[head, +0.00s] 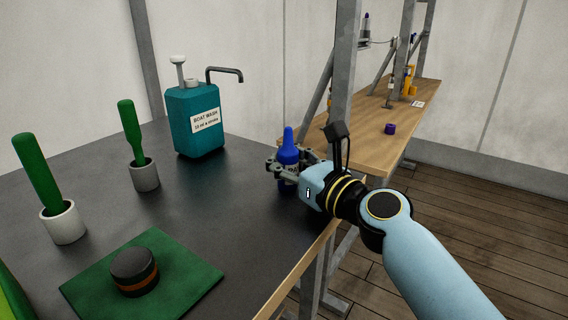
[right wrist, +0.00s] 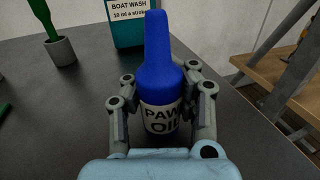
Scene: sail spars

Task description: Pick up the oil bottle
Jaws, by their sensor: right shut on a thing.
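The blue oil bottle (head: 289,148) stands upright near the right edge of the dark table, its lower part partly hidden by my gripper in the head view. In the right wrist view the bottle (right wrist: 158,70) shows a pale label reading "PAWL OIL", partly cut off, and a tapered blue top. My right gripper (head: 287,168) is shut on the bottle, with fingers on both sides of it, also seen in the right wrist view (right wrist: 162,105). Whether the bottle's base touches the table is hidden. My left gripper is not in view.
A teal boat wash jug (head: 195,135) with a pump stands behind left. Green-handled tools stand in grey cups (head: 63,222) at left. A dark round tin (head: 134,271) lies on a green mat (head: 185,285). A wooden bench (head: 370,150) with a purple cap (head: 389,129) is beyond the gap.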

